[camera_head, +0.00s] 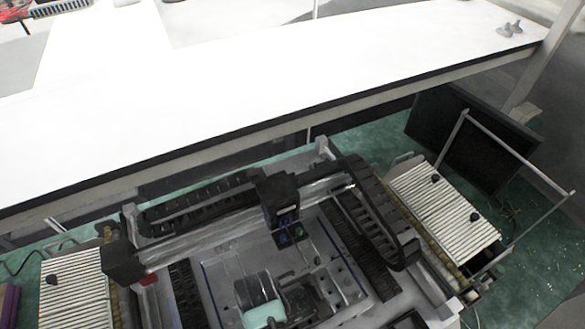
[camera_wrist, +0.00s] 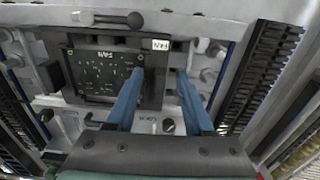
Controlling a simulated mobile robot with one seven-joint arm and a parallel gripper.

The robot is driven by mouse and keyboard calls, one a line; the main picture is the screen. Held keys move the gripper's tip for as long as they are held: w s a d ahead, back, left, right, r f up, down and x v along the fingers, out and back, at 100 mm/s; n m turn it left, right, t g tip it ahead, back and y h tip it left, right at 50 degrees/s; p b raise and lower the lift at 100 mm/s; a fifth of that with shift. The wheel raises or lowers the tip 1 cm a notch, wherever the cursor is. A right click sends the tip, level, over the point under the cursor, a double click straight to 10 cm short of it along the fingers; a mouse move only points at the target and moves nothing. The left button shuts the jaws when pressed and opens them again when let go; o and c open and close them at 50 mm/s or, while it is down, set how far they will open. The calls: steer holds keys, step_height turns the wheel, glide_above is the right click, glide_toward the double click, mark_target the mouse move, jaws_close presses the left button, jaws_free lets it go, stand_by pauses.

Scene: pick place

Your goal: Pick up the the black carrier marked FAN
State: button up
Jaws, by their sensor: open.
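The black carrier (camera_wrist: 95,78) is in the upper left middle of the wrist view, a dark flat plate with small white printing that appears upside down. A small white tag reading FAN, also upside down, is at its upper right. My gripper (camera_wrist: 157,78) is open, with two blue fingers reaching up the picture. The left finger overlaps the right part of the carrier, and the right finger is to the right of its dark edge. Dark carrier surface shows between the fingers; contact cannot be told. In the head view the carrier cannot be made out clearly.
A gantry machine (camera_head: 235,232) with a black head box (camera_head: 278,195) and black cable chains (camera_head: 378,205) surrounds the work area. Slatted white conveyors (camera_head: 443,205) flank it. A long white table (camera_head: 250,80) stands behind. In the wrist view, a cable chain (camera_wrist: 268,70) runs along the right.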

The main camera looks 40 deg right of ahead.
steer(key=shift+c, duration=0.3)
jaws_close()
